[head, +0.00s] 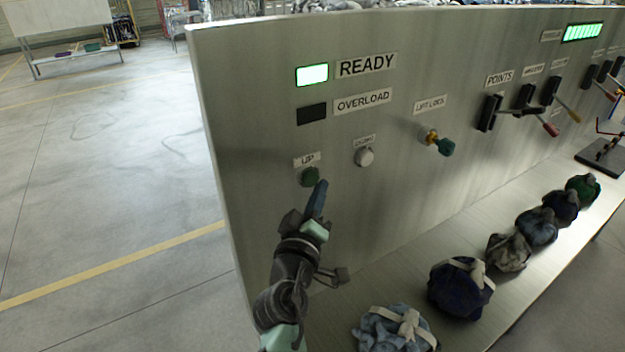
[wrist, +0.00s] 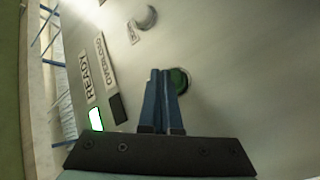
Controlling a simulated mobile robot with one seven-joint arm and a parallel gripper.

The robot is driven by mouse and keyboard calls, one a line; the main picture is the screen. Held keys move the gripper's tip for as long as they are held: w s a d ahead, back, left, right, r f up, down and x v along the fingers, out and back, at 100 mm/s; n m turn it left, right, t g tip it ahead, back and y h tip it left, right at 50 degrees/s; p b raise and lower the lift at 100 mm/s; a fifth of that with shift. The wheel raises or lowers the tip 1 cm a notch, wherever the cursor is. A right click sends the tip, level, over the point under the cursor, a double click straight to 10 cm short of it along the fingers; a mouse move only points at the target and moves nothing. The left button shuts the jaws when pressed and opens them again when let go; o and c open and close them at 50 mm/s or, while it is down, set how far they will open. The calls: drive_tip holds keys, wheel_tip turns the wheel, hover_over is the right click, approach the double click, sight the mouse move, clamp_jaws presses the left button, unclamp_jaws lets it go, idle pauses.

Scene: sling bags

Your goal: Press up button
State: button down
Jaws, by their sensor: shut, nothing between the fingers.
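The green up button (head: 309,177) is on the left part of the grey panel, under a label reading UP. My gripper (head: 321,186) is shut and empty, with its blue fingertips close in front of the button and slightly to its right. In the wrist view the green button (wrist: 180,80) shows just behind the tips of my gripper (wrist: 163,73), which partly cover it. I cannot tell whether the tips touch it.
A pale round button (head: 364,157) sits right of the up button. A READY lamp (head: 312,75) is lit above a dark OVERLOAD lamp (head: 311,113). A teal key knob (head: 440,145) and levers are farther right. Several sling bags (head: 461,287) lie on the ledge below.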

drive_tip(key=shift+w+a, duration=0.1)
drive_tip(key=shift+w+a+b, duration=0.15)
drive_tip(key=shift+w+b, duration=0.1)
drive_tip(key=shift+b, duration=0.15)
